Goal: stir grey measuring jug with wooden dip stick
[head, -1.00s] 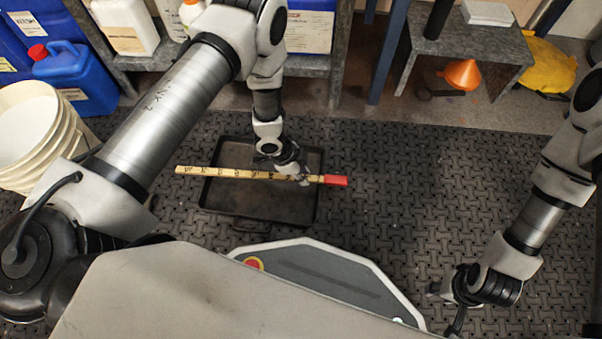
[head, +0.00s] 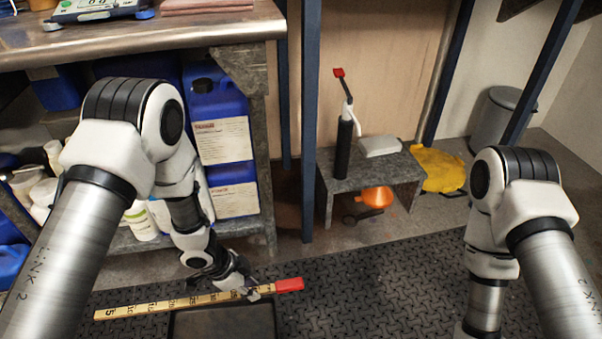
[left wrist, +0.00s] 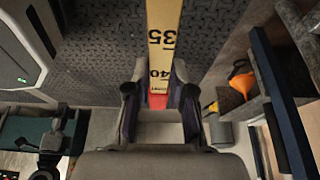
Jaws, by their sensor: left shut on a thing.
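The wooden dip stick (head: 180,303) is a long yellow, numbered stick with a red end. It is roughly level above the black tray and mat in the head view. My left gripper (head: 250,289) is shut on it close to the red end. In the left wrist view, the dip stick (left wrist: 163,30) runs away between the fingers (left wrist: 158,98), with its red end near the palm. I cannot make out a grey measuring jug in these views. My right gripper is out of view; only its arm shows at the right.
A black tray (head: 222,325) lies on the dark mat. A bench with blue jugs (head: 221,140) and white bottles stands at the left. A low grey table (head: 375,183) holds a black cylinder (head: 343,148); an orange funnel (head: 376,196) is below. The mat between the arms is clear.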

